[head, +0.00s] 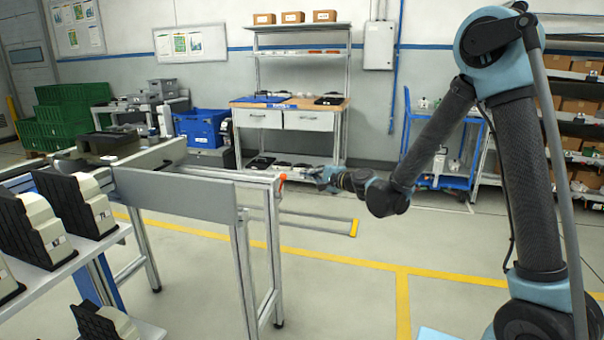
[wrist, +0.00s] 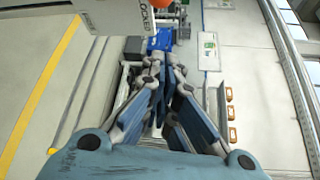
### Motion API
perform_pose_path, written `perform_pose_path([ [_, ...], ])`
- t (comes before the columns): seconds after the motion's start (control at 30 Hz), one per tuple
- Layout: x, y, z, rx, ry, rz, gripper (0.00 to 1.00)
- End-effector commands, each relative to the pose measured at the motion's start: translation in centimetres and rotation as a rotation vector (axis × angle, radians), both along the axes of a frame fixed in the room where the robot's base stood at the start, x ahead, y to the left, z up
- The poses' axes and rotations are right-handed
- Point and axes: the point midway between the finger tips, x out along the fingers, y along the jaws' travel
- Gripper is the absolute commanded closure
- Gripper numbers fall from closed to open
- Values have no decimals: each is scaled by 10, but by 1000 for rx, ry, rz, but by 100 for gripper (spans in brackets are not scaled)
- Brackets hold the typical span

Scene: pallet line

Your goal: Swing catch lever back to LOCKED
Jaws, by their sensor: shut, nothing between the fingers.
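The catch lever shows as a small orange-red knob (head: 282,177) at the near end of the grey line frame (head: 180,190). In the wrist view an orange knob (wrist: 182,3) shows at the top edge, partly cut off. Beside it there is a pale plate (wrist: 125,14) with sideways lettering that ends in "LOCKED". The lever's arm and its exact angle cannot be made out. My gripper (head: 318,176) is just right of the knob in the head view, apart from it. In the wrist view my gripper's fingers (wrist: 158,72) are shut and empty, pointing toward the knob side.
A low rail with a yellow end (head: 354,228) sticks out from the frame below my gripper. A shelf with black and beige boxes (head: 85,215) stands at left. A workbench (head: 290,112) and blue cart (head: 450,150) stand behind. Floor right of the frame is clear.

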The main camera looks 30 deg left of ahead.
Motion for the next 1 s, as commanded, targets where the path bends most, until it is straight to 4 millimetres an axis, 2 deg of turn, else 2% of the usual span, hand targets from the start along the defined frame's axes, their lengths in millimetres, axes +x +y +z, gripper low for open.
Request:
perform_pose_path([
  [0.1, -5, -22, -2, 0, -1, -3, 100],
  [0.3, -12, -42, -4, 0, 0, -2, 100],
  [1.0, -13, -49, -3, -5, -6, -2, 100],
])
